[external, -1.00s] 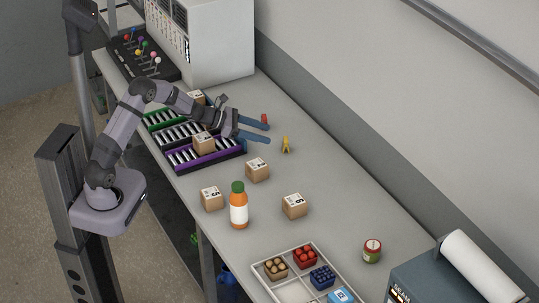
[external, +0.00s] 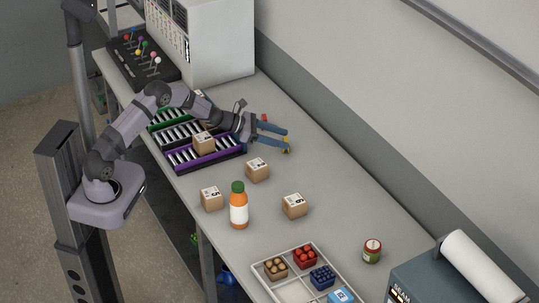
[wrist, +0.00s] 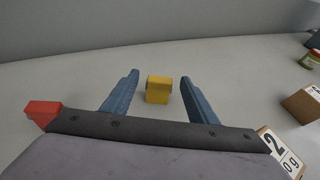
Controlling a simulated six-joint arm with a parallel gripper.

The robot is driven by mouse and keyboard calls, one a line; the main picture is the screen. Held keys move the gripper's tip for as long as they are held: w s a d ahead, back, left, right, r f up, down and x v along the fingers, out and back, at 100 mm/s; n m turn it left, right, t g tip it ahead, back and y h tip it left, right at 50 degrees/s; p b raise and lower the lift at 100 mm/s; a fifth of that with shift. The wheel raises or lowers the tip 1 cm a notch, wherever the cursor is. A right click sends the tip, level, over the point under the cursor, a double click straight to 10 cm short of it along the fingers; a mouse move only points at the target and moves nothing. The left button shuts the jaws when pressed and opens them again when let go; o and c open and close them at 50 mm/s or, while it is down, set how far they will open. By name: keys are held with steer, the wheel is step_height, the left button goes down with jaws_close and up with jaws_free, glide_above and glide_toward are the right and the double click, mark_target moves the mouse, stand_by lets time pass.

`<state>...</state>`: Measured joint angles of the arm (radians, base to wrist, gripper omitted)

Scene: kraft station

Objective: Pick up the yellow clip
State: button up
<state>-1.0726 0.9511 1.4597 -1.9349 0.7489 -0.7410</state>
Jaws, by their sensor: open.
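The yellow clip (wrist: 158,90) stands on the grey table in the wrist view, centred between the tips of my gripper's blue fingers, with a gap on both sides. My gripper (wrist: 157,88) is open and empty. In the external view my gripper (external: 287,141) reaches out to the right, low over the table. Its fingers hide most of the yellow clip (external: 287,150), of which only a small part shows by the nearer fingertip.
A red block (wrist: 42,112) lies left of my gripper in the wrist view. Several cardboard boxes (external: 257,170) and an orange bottle (external: 239,208) stand nearer the front. A divided tray (external: 288,291) and a jar (external: 372,250) stand further right. The wall borders the table behind the clip.

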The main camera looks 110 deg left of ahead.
steer(key=shift+w+f, duration=0.1)
steer(key=shift+w, duration=0.15)
steer(key=c, duration=1.1)
steer(key=shift+a, duration=0.1)
